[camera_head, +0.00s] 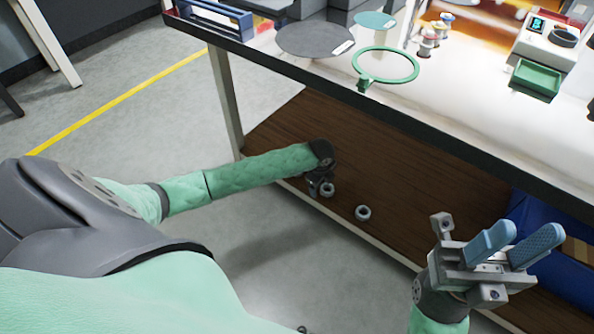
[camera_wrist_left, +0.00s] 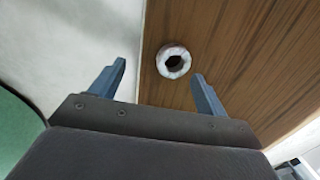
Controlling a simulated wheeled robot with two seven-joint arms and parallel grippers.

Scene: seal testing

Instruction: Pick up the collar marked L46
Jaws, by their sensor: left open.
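Two small grey-white collars lie on the wooden lower shelf in the head view: one collar (camera_head: 327,192) is close beside my left gripper, the other collar (camera_head: 363,217) is to its right. No marking can be read on either. In the left wrist view one collar (camera_wrist_left: 165,69) lies on the wood near the shelf edge, ahead of the fingers and nearer the right finger. My left gripper (camera_wrist_left: 160,72) is open and empty; in the head view its fingers are mostly hidden below the wrist. My right gripper (camera_head: 512,246) is open and empty at the lower right.
The wooden shelf (camera_head: 420,170) lies under a white-topped bench (camera_head: 480,85) with a dark front edge. A bench leg (camera_head: 226,95) stands left of the shelf. A blue bin (camera_head: 560,275) is at the right. A green ring (camera_head: 388,78) lies on the bench top.

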